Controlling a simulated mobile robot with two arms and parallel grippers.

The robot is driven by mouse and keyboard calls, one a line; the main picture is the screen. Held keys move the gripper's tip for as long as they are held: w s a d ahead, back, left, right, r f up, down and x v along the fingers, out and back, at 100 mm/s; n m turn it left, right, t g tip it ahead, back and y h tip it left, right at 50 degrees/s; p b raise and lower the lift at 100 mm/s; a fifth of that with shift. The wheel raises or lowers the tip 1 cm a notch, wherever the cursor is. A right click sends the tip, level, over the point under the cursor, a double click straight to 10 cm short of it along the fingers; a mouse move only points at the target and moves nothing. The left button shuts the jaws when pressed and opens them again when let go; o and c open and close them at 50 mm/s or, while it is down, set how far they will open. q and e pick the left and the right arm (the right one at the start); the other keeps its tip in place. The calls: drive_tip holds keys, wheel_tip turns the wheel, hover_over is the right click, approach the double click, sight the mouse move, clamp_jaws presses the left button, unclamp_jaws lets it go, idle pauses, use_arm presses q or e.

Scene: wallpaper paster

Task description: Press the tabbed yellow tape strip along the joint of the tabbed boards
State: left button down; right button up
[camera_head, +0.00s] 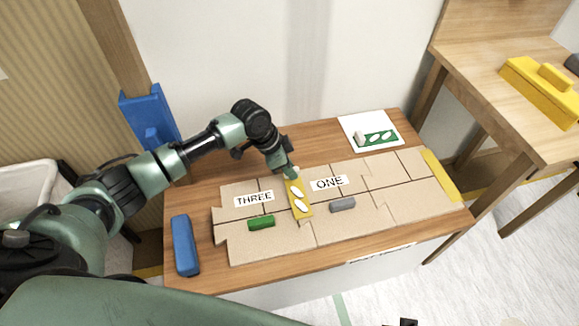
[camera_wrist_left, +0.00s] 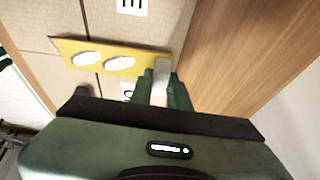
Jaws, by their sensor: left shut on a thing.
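The yellow tape strip (camera_head: 301,208) has white ovals on it and lies over the brown boards between the labels THREE (camera_head: 253,198) and ONE (camera_head: 329,183). It also shows in the left wrist view (camera_wrist_left: 147,64), with a white tab at its end. My left gripper (camera_head: 291,174) is shut on that tab at the strip's far end; its fingers show in the wrist view (camera_wrist_left: 164,88). The tabbed boards (camera_head: 270,239) lie flat on the table. The strip covers the joint below it; I cannot tell whether it touches all along. Only a dark bit, perhaps my right gripper (camera_head: 407,322), shows at the bottom edge.
A green block (camera_head: 261,223) and a grey block (camera_head: 342,205) lie on the boards. A blue block (camera_head: 185,246) is at the table's left. A white sheet with a green strip (camera_head: 376,138) is at the back right. Another yellow strip (camera_head: 441,175) lies along the right edge.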

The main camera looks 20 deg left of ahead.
use_arm(q)
drive_tip(key=shift+f, duration=0.25)
use_arm(e)
drive_tip(key=shift+w+r, duration=0.1)
drive_tip(key=shift+r, duration=0.2)
use_arm(q)
drive_tip(key=shift+f, duration=0.1)
drive_tip(key=c, duration=1.3)
unclamp_jaws()
drive_tip(key=shift+o, duration=0.2)
drive_tip(key=shift+a+r, duration=0.1)
drive_tip(key=shift+r, duration=0.2)
drive_tip(key=p+v, duration=0.1)
drive_tip(key=v, duration=0.6)
drive_tip(key=shift+p, duration=0.35)
use_arm(e)
wheel_tip(320, 180, down, 6)
drive_tip(key=s, duration=0.2)
drive_tip(key=shift+s+d, duration=0.15)
drive_tip(key=shift+s, duration=0.05)
